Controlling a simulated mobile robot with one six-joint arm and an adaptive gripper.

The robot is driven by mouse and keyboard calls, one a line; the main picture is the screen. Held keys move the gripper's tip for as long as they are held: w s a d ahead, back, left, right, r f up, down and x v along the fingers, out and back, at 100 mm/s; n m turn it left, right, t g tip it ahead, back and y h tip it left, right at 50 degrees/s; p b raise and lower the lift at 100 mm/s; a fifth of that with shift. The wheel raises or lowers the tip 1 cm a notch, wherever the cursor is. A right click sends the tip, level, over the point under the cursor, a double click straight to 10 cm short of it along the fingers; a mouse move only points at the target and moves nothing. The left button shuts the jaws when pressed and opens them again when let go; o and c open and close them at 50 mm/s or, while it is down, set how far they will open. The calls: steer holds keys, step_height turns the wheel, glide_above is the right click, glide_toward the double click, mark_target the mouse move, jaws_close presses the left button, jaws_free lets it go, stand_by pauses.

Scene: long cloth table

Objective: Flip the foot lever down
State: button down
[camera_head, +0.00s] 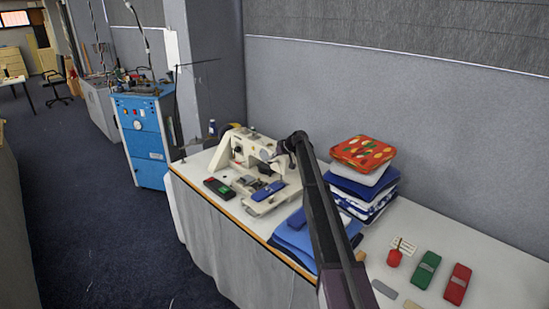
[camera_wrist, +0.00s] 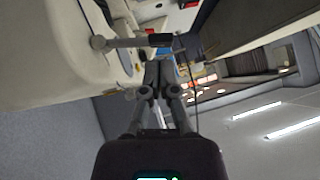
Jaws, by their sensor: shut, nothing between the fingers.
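The white sewing machine (camera_head: 252,153) stands at the far left end of the cloth table. In the wrist view its pale body (camera_wrist: 60,50) fills the upper left. A grey lever (camera_wrist: 125,42), likely the foot lever, runs across there from a round pivot on the body to a dark end. My gripper (camera_wrist: 159,66) is shut and empty, its fingertips close by the lever's dark end; I cannot tell whether they touch. In the head view my gripper (camera_head: 284,147) is at the machine's right side. The lever cannot be made out in that view.
Folded blue cloths (camera_head: 292,238) and a cloth stack (camera_head: 362,180) lie right of the machine, close to my arm. A dark box with red and green buttons (camera_head: 219,188) is at its left. A red tomato-like item (camera_head: 394,258), a green block (camera_head: 426,270) and a red block (camera_head: 457,284) lie nearer.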

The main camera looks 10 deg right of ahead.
steer(key=shift+s+a+f, duration=0.1)
steer(key=shift+f, duration=0.35)
steer(key=shift+b, duration=0.3)
steer(key=shift+d+f, duration=0.1)
steer(key=shift+d, duration=0.2)
